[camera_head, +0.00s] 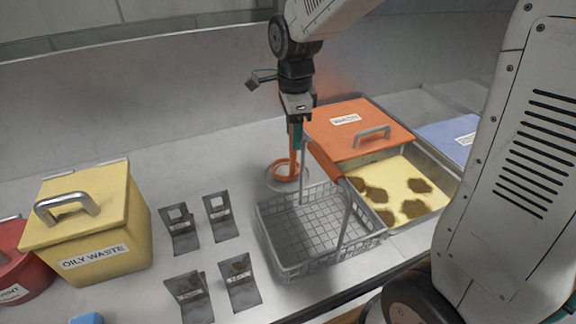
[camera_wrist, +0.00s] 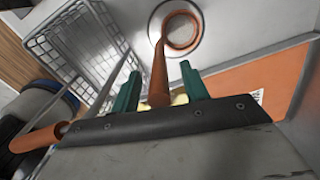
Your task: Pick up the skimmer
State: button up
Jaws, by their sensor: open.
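The skimmer (camera_head: 292,155) has an upright orange handle and an orange ring at its lower end. It stands at a pale round base on the grey counter, behind the wire basket. In the wrist view the skimmer (camera_wrist: 160,70) runs up from its ring to between the two green fingers. My gripper (camera_head: 297,132) points down over the top of the handle. In the wrist view my gripper (camera_wrist: 160,82) is open, with one finger on each side of the handle and gaps visible. The handle's top end is hidden behind the dark gripper body.
A wire basket (camera_head: 275,240) with an orange-gripped handle (camera_head: 325,160) stands close in front. To the right are an orange lid (camera_head: 340,140) and a tray of yellow liquid with brown patches (camera_head: 385,170). Metal brackets (camera_head: 222,222) and a yellow bin (camera_head: 140,215) stand left.

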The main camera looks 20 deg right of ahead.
jog(key=shift+f, duration=0.8)
grip_shut()
